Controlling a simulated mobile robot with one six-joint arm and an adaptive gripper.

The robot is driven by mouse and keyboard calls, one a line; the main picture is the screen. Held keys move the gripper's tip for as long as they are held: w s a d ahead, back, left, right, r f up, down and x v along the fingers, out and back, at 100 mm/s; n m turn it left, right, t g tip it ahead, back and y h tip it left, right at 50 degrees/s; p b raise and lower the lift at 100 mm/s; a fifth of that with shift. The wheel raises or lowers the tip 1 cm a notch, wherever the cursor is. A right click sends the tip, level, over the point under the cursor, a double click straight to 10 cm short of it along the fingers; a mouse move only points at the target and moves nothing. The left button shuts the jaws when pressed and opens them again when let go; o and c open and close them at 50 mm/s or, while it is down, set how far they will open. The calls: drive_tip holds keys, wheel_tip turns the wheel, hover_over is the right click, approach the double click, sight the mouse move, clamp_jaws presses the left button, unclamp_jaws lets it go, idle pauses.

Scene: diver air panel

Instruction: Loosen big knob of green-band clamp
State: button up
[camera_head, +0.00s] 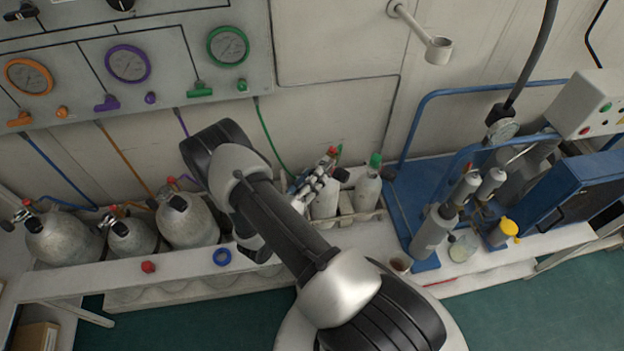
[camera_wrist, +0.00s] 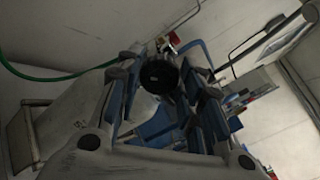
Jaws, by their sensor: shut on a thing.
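In the wrist view a round black knob (camera_wrist: 158,74) sits between the fingers of my gripper (camera_wrist: 165,92). The gripper is shut on this knob, close to the wall. In the head view my gripper (camera_head: 315,184) is beside the top of a grey cylinder (camera_head: 325,206) in the middle of the bench. My arm and fingers hide most of the clamp, and I cannot make out a green band on it. A green hose (camera_head: 265,132) runs down from the panel toward this spot; it also shows in the wrist view (camera_wrist: 55,77).
A green-capped cylinder (camera_head: 368,188) stands just right of my gripper. Several grey cylinders (camera_head: 187,222) lie at the left. A blue frame (camera_head: 425,190) with equipment stands at the right.

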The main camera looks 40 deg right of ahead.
drive_tip(key=n, duration=2.6)
drive_tip(key=shift+n+p, duration=0.4)
drive_tip(key=o, duration=1.1)
drive_tip(key=v, duration=1.2)
